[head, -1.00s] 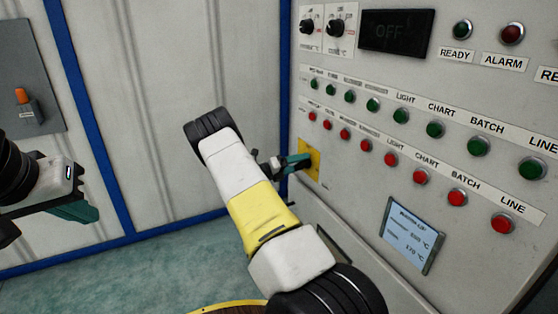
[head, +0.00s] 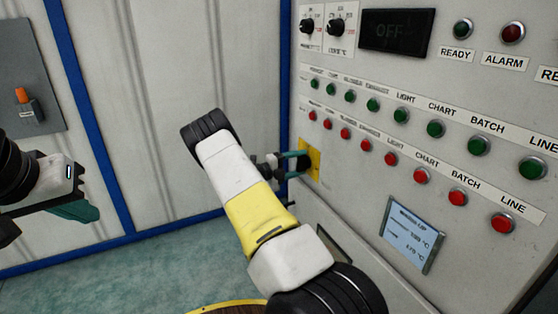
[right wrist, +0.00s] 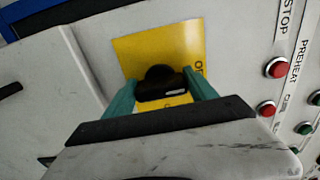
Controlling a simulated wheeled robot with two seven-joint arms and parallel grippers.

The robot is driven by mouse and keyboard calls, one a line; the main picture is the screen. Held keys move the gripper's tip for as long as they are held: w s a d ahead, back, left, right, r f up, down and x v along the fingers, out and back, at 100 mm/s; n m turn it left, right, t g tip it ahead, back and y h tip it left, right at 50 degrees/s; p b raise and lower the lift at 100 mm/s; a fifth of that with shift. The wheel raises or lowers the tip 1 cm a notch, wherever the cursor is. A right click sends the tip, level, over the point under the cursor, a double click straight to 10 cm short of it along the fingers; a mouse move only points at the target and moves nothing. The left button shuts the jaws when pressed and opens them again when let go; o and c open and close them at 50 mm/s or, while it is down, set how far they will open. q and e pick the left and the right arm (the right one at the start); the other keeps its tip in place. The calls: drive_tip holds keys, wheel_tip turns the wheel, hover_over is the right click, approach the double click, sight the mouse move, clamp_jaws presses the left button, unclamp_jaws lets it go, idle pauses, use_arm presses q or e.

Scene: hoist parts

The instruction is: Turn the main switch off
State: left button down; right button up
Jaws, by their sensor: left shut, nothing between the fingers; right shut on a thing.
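The main switch is a black knob (head: 304,163) on a yellow plate (head: 316,166) at the lower left of the control panel. The right wrist view shows the knob (right wrist: 162,86) and the yellow plate (right wrist: 150,48) close up. My right gripper (head: 297,161) is shut on the knob, with one teal finger on each side of it in the right wrist view (right wrist: 160,95). The fingers hide part of the knob and plate. My left gripper (head: 76,211) is shut and empty at the far left, away from the panel.
The panel has rows of green buttons (head: 435,129) and red buttons (head: 421,176) close to the switch. A dark display (head: 394,32) reads OFF. A small lit screen (head: 411,236) sits lower right. A grey box with an orange switch (head: 22,95) is on the left wall.

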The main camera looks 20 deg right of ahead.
idle(0.3)
drive_tip(key=o, duration=1.4)
drive_tip(key=shift+c, duration=0.2)
drive_tip(key=shift+a, duration=0.1)
drive_tip(key=a, duration=0.7)
drive_tip(key=shift+s+a, duration=0.25)
drive_tip(key=shift+a, duration=0.1)
